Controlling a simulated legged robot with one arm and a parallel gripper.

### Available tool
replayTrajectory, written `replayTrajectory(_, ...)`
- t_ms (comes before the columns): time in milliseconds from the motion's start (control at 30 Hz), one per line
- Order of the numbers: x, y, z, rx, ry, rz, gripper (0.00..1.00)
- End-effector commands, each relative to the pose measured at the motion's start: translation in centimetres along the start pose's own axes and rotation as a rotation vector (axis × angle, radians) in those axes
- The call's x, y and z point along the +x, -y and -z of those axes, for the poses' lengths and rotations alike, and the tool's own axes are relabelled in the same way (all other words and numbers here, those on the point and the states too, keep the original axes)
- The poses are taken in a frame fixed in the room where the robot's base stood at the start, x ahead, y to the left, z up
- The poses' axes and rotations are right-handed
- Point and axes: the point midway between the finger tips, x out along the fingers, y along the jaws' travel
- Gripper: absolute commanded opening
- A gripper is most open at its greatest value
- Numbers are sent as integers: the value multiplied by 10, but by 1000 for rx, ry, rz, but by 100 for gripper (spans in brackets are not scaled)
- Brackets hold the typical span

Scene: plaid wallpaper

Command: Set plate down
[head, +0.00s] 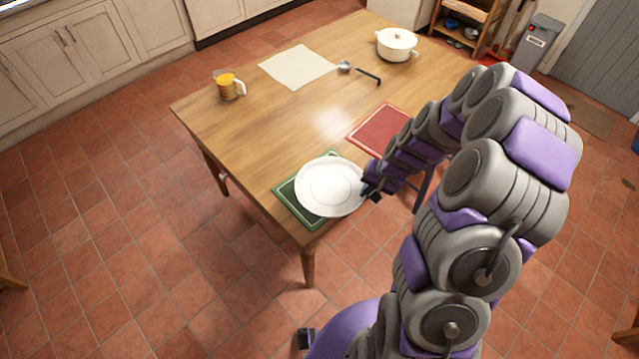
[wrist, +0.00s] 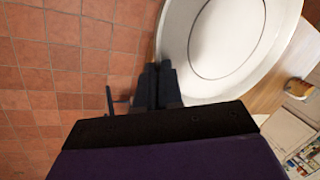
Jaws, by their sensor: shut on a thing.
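A white round plate (head: 328,187) is over the green placemat (head: 287,203) at the near corner of the wooden table. It covers much of the placemat. I cannot tell whether the plate touches the mat or hangs just above it. My gripper (head: 368,191) is shut on the right edge of the plate. In the wrist view the fingers of my gripper (wrist: 158,72) meet at the rim of the plate (wrist: 225,45), which fills the upper right.
The table's middle is clear. Tiled floor surrounds it.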

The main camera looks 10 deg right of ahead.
Motion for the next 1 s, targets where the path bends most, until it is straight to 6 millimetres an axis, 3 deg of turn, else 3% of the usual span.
replayTrajectory(33, 14, -16, -12, 61, -7, 1, 0)
replayTrajectory(200, 41, -47, -39, 231, -71, 0, 0)
replayTrajectory(467, 56, -57, -59, 354, -123, -7, 0)
replayTrajectory(567, 61, -52, -52, 360, -130, -8, 0)
replayTrajectory(1000, 85, -11, 28, 360, -132, -4, 0)
